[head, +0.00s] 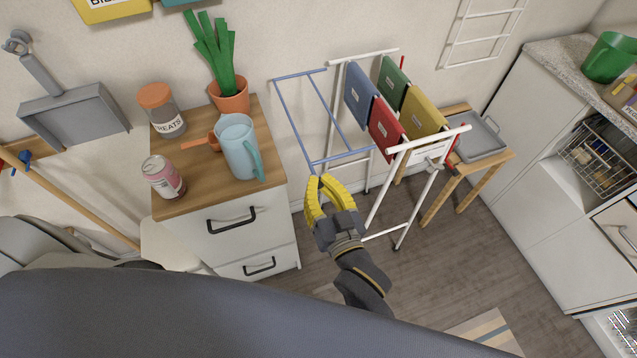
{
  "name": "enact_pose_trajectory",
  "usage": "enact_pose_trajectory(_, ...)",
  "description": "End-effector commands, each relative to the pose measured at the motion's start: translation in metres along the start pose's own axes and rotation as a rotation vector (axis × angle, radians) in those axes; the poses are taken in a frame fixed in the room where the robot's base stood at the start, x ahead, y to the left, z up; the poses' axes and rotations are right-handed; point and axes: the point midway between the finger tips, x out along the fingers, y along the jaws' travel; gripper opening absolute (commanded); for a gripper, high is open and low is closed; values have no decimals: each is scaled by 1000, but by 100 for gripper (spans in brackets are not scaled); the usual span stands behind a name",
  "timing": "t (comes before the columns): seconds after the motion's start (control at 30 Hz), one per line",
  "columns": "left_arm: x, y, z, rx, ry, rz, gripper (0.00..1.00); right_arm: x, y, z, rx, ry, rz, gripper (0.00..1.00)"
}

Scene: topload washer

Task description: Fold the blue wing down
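The blue wing (296,119) is a frame of thin blue bars on the left side of the white drying rack (377,205). It sticks out to the left from the rack, toward the drawer cabinet, and nothing hangs on it. My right gripper (320,179), with yellow fingers, is just below the near left corner of the wing. A narrow gap shows between its fingertips, and nothing is seen in it. I cannot tell whether the fingertips touch the blue bar. My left gripper is not in view.
Blue, red, green and yellow cloths (424,112) hang on the rack. The drawer cabinet (236,237) at left holds a blue pitcher (237,148), a can, a jar and a potted plant. A small wooden table with a grey tray (478,139) stands right of the rack.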

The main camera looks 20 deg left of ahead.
Motion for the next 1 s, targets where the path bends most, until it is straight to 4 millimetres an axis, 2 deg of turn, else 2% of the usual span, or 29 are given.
enact_pose_trajectory(0.03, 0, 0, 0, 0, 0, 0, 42, 0, -1, -9, 36, 6, 2, 0)
enact_pose_trajectory(0.2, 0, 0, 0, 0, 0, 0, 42, 0, -2, -26, 131, 5, 1, 0)
enact_pose_trajectory(0.53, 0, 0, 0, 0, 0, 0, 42, 0, -2, -28, 149, 2, 1, 0)
enact_pose_trajectory(0.6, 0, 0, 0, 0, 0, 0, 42, 0, -2, -27, 149, 2, 1, 10)
enact_pose_trajectory(0.87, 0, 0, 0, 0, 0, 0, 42, 0, -3, -27, 149, 2, 0, 40)
enact_pose_trajectory(1.0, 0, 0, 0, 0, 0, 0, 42, 0, -3, -27, 149, 2, 0, 41)
